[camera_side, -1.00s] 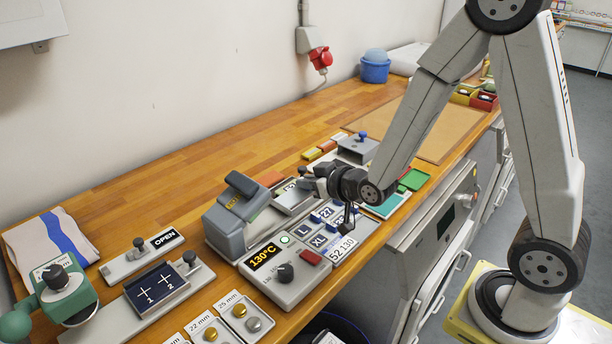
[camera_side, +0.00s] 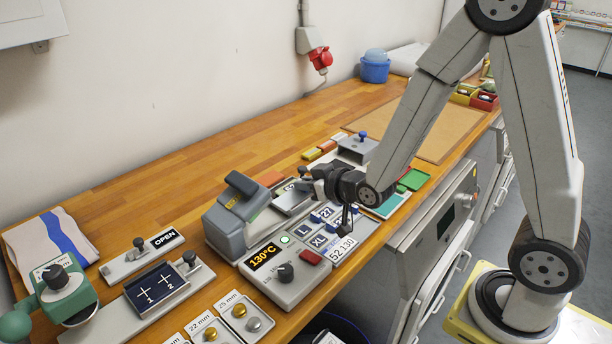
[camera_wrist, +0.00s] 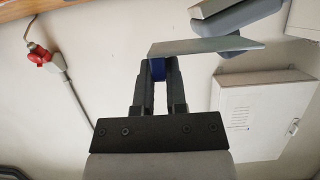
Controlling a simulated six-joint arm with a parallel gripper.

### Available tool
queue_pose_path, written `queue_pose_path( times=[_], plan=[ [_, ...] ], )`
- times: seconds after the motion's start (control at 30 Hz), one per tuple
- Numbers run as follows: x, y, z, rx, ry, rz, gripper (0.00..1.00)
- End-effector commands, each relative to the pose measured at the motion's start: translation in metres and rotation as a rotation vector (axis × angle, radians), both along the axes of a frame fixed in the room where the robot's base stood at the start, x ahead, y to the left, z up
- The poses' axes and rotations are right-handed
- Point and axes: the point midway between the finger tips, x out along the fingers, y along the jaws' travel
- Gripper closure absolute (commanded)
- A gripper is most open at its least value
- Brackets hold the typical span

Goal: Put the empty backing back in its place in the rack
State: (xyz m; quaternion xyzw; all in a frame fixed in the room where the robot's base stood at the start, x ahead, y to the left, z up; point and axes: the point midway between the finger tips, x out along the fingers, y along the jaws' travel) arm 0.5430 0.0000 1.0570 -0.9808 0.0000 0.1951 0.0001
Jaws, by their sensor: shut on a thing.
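In the wrist view my gripper (camera_wrist: 158,78) has its dark fingers shut on a blue grip piece (camera_wrist: 158,69). A thin grey-green plate (camera_wrist: 208,46) lies against that piece and extends to the right; it looks like the backing, and nothing shows on its visible face. In the side view my gripper (camera_side: 308,182) is low over the bench, just right of the grey press (camera_side: 228,228). My wrist hides most of what it holds there. I cannot tell for sure which part is the rack.
A control box (camera_side: 285,280) reading 130°C stands in front of the press. Letter and number tiles (camera_side: 318,241) lie right of it. A grey block with a blue knob (camera_side: 358,148) and coloured bars (camera_side: 319,150) stand behind my gripper. The back of the wooden bench (camera_side: 200,165) is clear.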

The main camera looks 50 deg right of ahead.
Motion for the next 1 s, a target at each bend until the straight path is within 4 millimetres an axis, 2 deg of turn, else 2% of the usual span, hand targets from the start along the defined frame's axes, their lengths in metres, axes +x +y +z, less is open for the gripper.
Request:
queue_pose_path(
  times=[0.37, 1.0],
  plan=[
    [0.0, 0.0, 0.007, 0.0, -0.002, 0.0, 1.0],
    [0.0, 0.0, 0.064, 0.0, -0.003, 0.0, 1.0]
  ],
)
